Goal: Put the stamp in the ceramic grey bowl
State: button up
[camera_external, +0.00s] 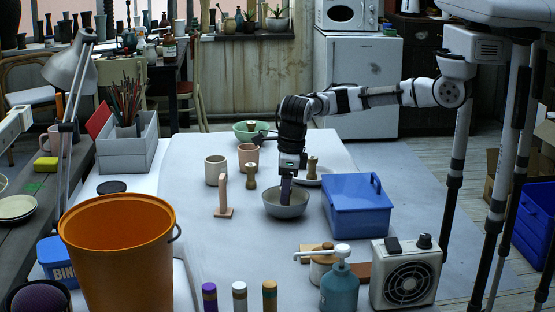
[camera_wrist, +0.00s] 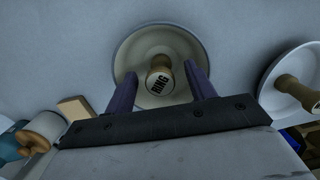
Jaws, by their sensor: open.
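The grey ceramic bowl (camera_external: 286,210) stands on the table under my gripper (camera_external: 286,203); it also shows in the wrist view (camera_wrist: 132,52). A stamp (camera_wrist: 160,80) with a round wooden end marked "RING" is inside the bowl's outline, between my two dark fingers (camera_wrist: 160,92). My fingers are open and spread on either side of the stamp, with their tips low in the bowl. In the external view the bowl's wall and my fingers hide this stamp. The wrist view does not show clearly whether its base touches the bowl's floor.
A blue lidded box (camera_external: 358,211) stands close right of the bowl. A blue-green pump bottle (camera_external: 340,290) is in front. The table left of the bowl is partly clear.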

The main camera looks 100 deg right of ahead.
dwell(0.3)
notch_tip(320, 180, up, 7)
jog(key=p, duration=0.6)
jog(key=shift+r, duration=0.1)
